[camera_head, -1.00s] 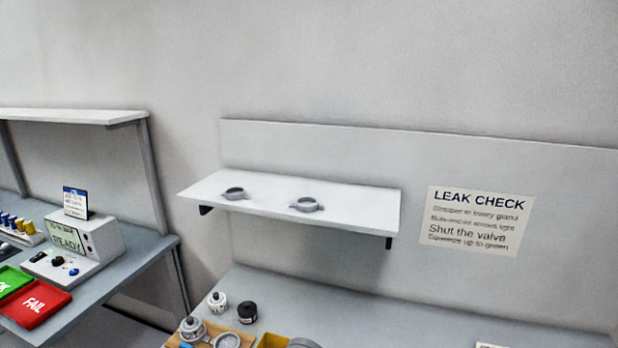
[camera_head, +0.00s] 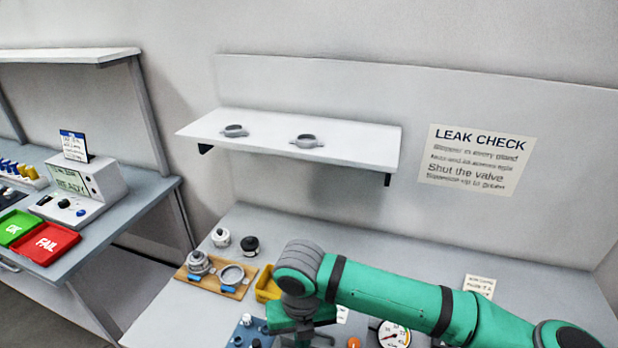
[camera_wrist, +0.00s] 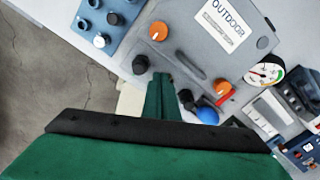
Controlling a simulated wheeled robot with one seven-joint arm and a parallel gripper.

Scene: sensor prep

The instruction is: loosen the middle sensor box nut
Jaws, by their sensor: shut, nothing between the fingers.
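The grey sensor box with an OUTDOOR label (camera_wrist: 205,50) lies in the wrist view. Black nuts show along its near edge, one to the left (camera_wrist: 140,64) and one to the right (camera_wrist: 186,97) of my fingers. My gripper (camera_wrist: 162,79) is shut and empty, its green fingertips over that edge between these two. Any middle nut there is hidden behind the fingers, and I cannot tell whether they touch it. In the head view my arm covers most of the box.
A blue panel with knobs (camera_wrist: 108,22) lies left of the box. An orange knob (camera_wrist: 158,31), another orange knob (camera_wrist: 222,87), a blue knob (camera_wrist: 207,116) and a gauge (camera_wrist: 264,72) are close by. A wooden board with rings (camera_head: 200,282) and a yellow bin (camera_head: 267,283) stand behind. A shelf (camera_head: 350,150) overhangs the bench.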

